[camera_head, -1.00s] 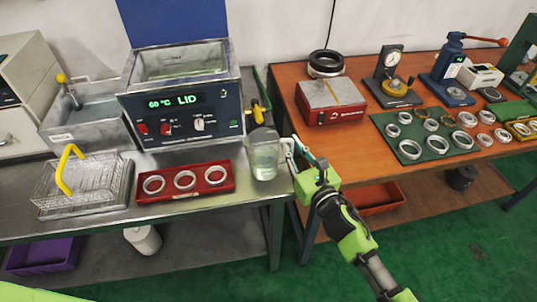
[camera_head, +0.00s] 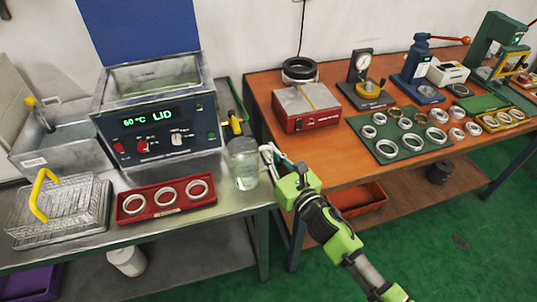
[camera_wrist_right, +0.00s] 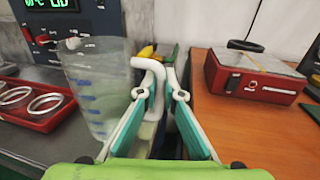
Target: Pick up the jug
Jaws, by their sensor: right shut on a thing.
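The clear jug (camera_head: 243,168) stands upright at the right end of the steel bench, with some clear liquid in it. In the right wrist view the jug (camera_wrist_right: 95,90) shows blue marks on its side and a white handle (camera_wrist_right: 148,66). My right gripper (camera_head: 272,158) is at the jug's right side, shut on the handle. In the wrist view its two teal fingers (camera_wrist_right: 158,103) are on either side of the handle. I cannot tell whether the jug's base is clear of the bench. My left gripper is not in view.
Left of the jug are a red tray (camera_head: 165,202) with three rings, a heated bath (camera_head: 160,120) and a wire basket (camera_head: 60,210). The wooden table (camera_head: 330,150) to the right holds a red-based box (camera_head: 306,107) and a green mat of rings.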

